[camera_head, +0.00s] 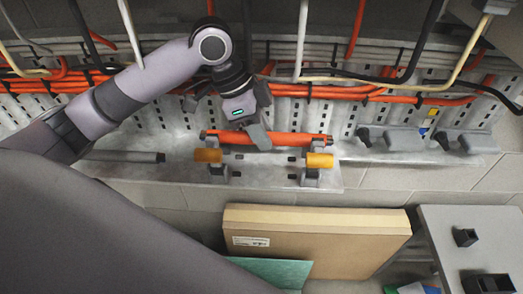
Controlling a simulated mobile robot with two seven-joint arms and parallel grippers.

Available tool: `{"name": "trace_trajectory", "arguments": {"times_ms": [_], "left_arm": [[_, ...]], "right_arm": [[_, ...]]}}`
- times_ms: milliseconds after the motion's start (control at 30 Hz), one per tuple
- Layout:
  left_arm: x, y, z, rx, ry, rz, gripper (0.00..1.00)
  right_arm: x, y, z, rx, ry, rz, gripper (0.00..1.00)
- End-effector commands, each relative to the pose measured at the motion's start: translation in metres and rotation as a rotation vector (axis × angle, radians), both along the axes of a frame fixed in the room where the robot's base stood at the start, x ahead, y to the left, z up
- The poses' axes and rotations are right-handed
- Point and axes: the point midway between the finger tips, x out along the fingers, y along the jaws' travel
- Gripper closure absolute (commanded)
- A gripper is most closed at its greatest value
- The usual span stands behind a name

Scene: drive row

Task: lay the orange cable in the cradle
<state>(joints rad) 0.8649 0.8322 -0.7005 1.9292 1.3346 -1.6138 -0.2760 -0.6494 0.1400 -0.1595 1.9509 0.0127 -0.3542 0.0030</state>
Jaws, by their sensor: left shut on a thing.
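My left gripper (256,137), on the arm from the left, is shut on the orange cable (295,139). The cable is a short, straight length with dark ends, lying roughly level across the picture. It is at the grey perforated wall tray, just above and behind the cradle (310,178). The cradle has two grey supports, each with an orange-yellow piece on top, the left one (208,156) and the right one (320,160). I cannot tell whether the cable touches the supports. My right gripper is not in view.
Orange cable bundles (300,90) run along the tray, with loose black, white and yellow cables hanging in front. Grey brackets (395,139) sit to the right. A cardboard box (320,245) stands below, and a grey table (470,235) is at lower right.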

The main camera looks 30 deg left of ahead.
Motion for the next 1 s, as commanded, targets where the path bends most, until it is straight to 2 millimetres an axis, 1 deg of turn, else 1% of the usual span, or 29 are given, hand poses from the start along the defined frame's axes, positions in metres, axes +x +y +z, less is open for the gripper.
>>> {"name": "trace_trajectory", "arguments": {"times_ms": [33,100,267,467,500,800,1000], "left_arm": [[0.000,0.000,-0.010,0.000,0.001,0.000,1.00],[0.000,0.000,-0.018,0.000,0.000,0.000,1.00],[0.000,0.000,-0.028,-0.001,-0.003,0.001,1.00],[-0.001,0.000,-0.054,0.000,0.001,0.000,1.00],[0.002,0.001,-0.057,0.001,-0.001,0.002,1.00],[0.003,0.001,-0.059,-0.001,-0.003,0.000,1.00],[0.003,0.001,-0.065,-0.001,-0.002,-0.001,1.00]], "right_arm": [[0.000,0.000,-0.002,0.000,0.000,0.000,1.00],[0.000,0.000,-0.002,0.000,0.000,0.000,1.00],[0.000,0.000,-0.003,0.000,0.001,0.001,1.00],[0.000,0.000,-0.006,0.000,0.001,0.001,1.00],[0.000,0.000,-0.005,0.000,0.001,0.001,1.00],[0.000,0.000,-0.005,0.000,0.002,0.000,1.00],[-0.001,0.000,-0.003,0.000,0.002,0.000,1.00]]}}
